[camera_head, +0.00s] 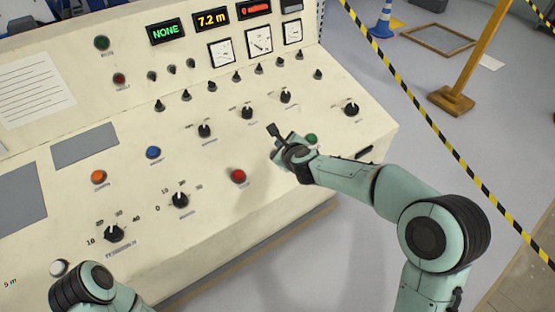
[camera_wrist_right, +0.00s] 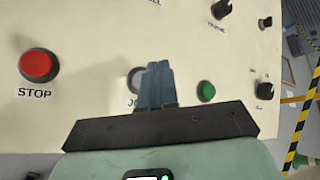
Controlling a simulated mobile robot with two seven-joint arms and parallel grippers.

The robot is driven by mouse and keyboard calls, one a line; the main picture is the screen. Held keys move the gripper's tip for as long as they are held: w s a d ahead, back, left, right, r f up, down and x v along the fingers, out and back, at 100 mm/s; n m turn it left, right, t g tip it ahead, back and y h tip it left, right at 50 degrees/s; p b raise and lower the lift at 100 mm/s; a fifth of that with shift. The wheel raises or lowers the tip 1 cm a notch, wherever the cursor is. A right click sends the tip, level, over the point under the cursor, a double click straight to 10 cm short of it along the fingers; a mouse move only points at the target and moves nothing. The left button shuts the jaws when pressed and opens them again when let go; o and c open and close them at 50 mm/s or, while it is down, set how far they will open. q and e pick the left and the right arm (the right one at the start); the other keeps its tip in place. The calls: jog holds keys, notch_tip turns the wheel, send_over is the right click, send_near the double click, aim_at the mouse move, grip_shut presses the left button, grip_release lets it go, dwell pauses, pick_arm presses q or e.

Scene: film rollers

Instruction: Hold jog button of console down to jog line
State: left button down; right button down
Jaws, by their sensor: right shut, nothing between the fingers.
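The console (camera_head: 215,120) is a cream sloping panel with buttons, knobs and displays. In the right wrist view, the jog button (camera_wrist_right: 133,78) is a pale round button with a dark rim, partly hidden behind my fingers; only "JO" of its label shows. My right gripper (camera_wrist_right: 159,68) is shut and empty, its blue-grey fingers pointing at the panel over the button's right side. I cannot tell whether the fingertips touch it. In the head view my right gripper (camera_head: 279,154) is over the console's right part, and the jog button is hidden there. My left gripper is out of view.
A red STOP button (camera_wrist_right: 38,65) lies left of the jog button and a green button (camera_wrist_right: 206,91) lies right. Several black knobs (camera_head: 247,112) stand above. Displays read NONE (camera_head: 166,32) and 7.2 m (camera_head: 211,18). Striped tape (camera_head: 415,103) crosses at right.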

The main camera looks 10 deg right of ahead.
jog(key=shift+w+a+f+b, duration=0.1)
jog(key=shift+w+f+b, duration=0.1)
jog(key=shift+f+b, duration=0.45)
jog(key=shift+w+a+f+b, duration=0.15)
jog(key=shift+f+b, duration=0.15)
jog(key=shift+f, duration=0.6)
jog(key=shift+d, duration=0.1)
dwell(0.8)
jog(key=shift+w+f+b, duration=0.1)
jog(key=shift+f+b, duration=0.25)
jog(key=shift+f, duration=0.1)
jog(key=shift+f+b, duration=0.4)
jog(key=shift+f, duration=0.1)
dwell(1.8)
jog(key=shift+r+p, duration=0.7)
jog(key=shift+r, duration=0.2)
jog(key=shift+r, duration=0.15)
